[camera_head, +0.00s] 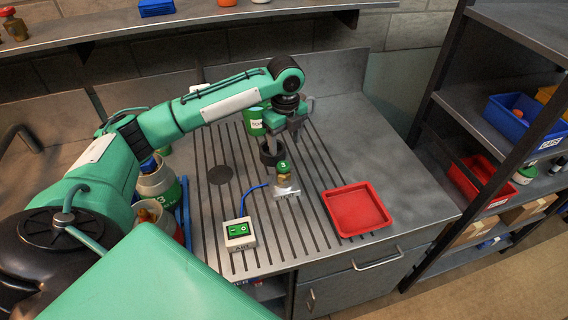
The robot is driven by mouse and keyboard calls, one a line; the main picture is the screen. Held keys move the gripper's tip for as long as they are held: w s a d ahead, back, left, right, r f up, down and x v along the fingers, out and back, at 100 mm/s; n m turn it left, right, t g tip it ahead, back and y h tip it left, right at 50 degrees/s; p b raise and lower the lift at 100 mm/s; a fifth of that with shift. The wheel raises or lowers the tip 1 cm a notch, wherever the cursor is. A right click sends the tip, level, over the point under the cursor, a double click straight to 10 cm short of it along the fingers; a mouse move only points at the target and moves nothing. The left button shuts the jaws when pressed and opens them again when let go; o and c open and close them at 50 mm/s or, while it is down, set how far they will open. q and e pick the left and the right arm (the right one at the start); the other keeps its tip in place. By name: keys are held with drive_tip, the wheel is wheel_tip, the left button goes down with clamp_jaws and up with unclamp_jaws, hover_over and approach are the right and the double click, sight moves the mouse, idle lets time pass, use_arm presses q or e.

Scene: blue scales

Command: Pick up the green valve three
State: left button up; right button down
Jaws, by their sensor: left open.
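The green valve three (283,168) has a green cap marked "3" on a brass-coloured body. It stands upright on a small grey metal stand (286,190) on the slotted worktop. My left arm reaches in from the left. My left gripper (277,143) points down just behind and above the valve, open, its fingers apart from the cap as far as I can see. A dark round piece (271,153) shows behind the valve, close to the fingers. My right gripper is not in view.
An empty red tray (356,209) lies right of the valve. A white box with a green top (240,233) sits front left, with a blue hose to the stand. A green cup (252,121) is behind the gripper. Cylinders (157,181) stand left. Shelves (490,95) rise at right.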

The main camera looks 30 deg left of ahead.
sight(284, 166)
use_arm(q)
drive_tip(key=f, duration=0.2)
drive_tip(key=f+p, duration=0.1)
drive_tip(key=f, duration=0.3)
drive_tip(key=shift+s+d+f, duration=0.15)
drive_tip(key=shift+s+f, duration=0.15)
drive_tip(key=shift+f, duration=0.05)
wheel_tip(284, 166, down, 3)
drive_tip(key=shift+w+p, duration=0.15)
drive_tip(key=shift+p, duration=0.9)
drive_tip(key=f, duration=0.2)
drive_tip(key=f+p, duration=0.1)
drive_tip(key=shift+w+a+f, duration=0.1)
drive_tip(key=shift+a+f, duration=0.05)
drive_tip(key=shift+a, duration=0.15)
drive_tip(key=shift+f, duration=0.15)
drive_tip(key=c, duration=1.1)
drive_tip(key=shift+c, duration=0.7)
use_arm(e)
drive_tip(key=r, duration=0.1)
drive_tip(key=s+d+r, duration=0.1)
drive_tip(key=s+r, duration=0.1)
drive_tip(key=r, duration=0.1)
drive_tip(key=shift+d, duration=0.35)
